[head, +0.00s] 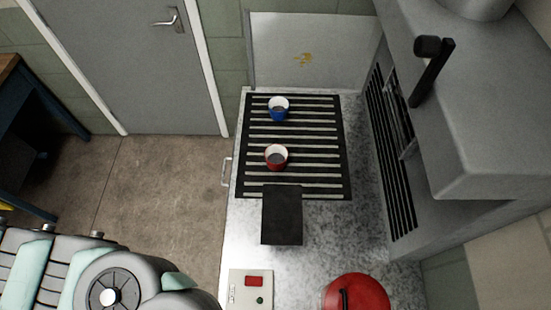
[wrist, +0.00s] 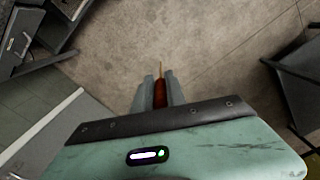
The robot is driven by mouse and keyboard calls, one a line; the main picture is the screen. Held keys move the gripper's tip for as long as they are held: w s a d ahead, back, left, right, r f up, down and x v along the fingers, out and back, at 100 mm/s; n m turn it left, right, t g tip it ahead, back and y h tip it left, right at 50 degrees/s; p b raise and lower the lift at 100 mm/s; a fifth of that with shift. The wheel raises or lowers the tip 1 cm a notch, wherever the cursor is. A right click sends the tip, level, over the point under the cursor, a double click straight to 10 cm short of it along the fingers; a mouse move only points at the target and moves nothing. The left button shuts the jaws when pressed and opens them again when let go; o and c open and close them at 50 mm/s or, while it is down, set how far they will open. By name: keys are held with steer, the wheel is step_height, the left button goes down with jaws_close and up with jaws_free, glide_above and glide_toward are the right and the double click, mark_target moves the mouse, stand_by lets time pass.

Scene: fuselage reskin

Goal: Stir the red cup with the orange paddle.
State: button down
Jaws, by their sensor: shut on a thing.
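The red cup (head: 276,157) stands upright on the black-and-white striped mat (head: 347,190), toward its near end. Something dark fills its inside. The orange paddle (wrist: 159,93) shows in the wrist view as an orange-red handle with a thin tan end pointing away from my gripper. My gripper (wrist: 160,84) is shut on the paddle and holds it above the bare floor, away from the counter. In the head view only part of my arm shows at the lower left; my gripper and the paddle are out of that view.
A blue cup (head: 279,109) stands behind the red cup on the mat. A black block (head: 282,216) lies at the mat's near edge. A box with a red button (head: 251,287) and a red lidded pot (head: 357,294) are nearer. A grey hood (head: 470,110) overhangs the right side.

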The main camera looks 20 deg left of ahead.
steer(key=shift+r+p, duration=1.75)
steer(key=shift+r, duration=2.9)
